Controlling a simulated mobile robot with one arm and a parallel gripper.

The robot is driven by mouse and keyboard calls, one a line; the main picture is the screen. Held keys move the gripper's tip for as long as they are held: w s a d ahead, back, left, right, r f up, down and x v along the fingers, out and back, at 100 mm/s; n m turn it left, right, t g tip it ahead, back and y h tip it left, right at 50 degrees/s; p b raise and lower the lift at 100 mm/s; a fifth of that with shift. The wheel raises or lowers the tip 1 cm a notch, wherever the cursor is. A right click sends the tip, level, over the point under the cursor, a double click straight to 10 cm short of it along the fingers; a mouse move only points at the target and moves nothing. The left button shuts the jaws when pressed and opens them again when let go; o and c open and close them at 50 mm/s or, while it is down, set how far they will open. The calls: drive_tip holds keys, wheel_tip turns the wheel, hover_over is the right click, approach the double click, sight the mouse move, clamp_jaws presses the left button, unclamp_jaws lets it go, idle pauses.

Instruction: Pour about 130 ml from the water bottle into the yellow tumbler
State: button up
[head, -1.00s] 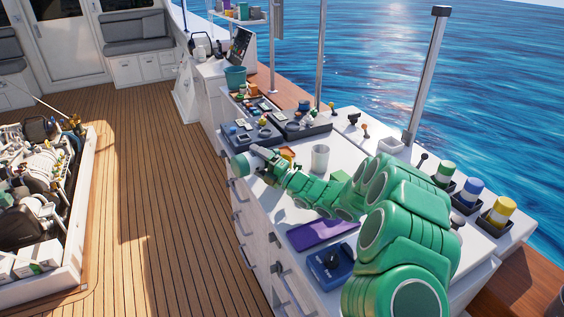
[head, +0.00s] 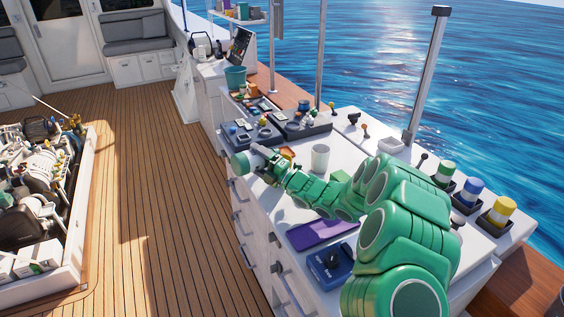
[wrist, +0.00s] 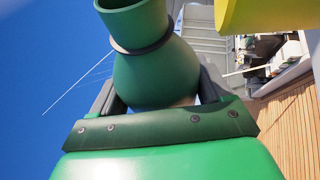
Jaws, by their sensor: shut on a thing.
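My gripper (wrist: 155,95) is shut on a green, round-bodied vessel (wrist: 155,75), which I take for the water bottle. It has a dark ring at its neck and a wider green end toward the top of the wrist view. In the head view my gripper (head: 262,163) is above the counter's left edge, and a teal round end (head: 240,165) shows beyond it. A smooth yellow surface (wrist: 268,14) is cut off at the wrist view's top right; I cannot tell whether it is the yellow tumbler. No liquid is visible.
A pale cup (head: 320,158) stands on the white counter (head: 295,215) behind my arm. A purple mat (head: 320,232) and a blue box (head: 330,265) lie nearer. Green, blue and yellow banded containers (head: 497,212) stand at right. Trays of small items (head: 300,125) stand at the back.

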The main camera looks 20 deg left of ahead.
drive_tip(key=shift+f+n+g, duration=0.4)
drive_tip(key=shift+f+n, duration=0.1)
drive_tip(key=shift+n, duration=0.3)
drive_tip(key=shift+s+r+n+h, duration=0.1)
drive_tip(key=shift+r+n+h, duration=0.25)
drive_tip(key=shift+n, duration=0.45)
drive_tip(key=shift+f+g, duration=0.2)
drive_tip(key=shift+g, duration=0.2)
drive_tip(key=shift+s+a+f+n+g+h, duration=0.15)
drive_tip(key=shift+s+f+n+h, duration=0.1)
drive_tip(key=shift+f+n, duration=0.4)
drive_tip(key=shift+s+a+f+n+g+h, duration=0.1)
drive_tip(key=shift+f+n+g+h, duration=0.1)
drive_tip(key=shift+f+n, duration=0.45)
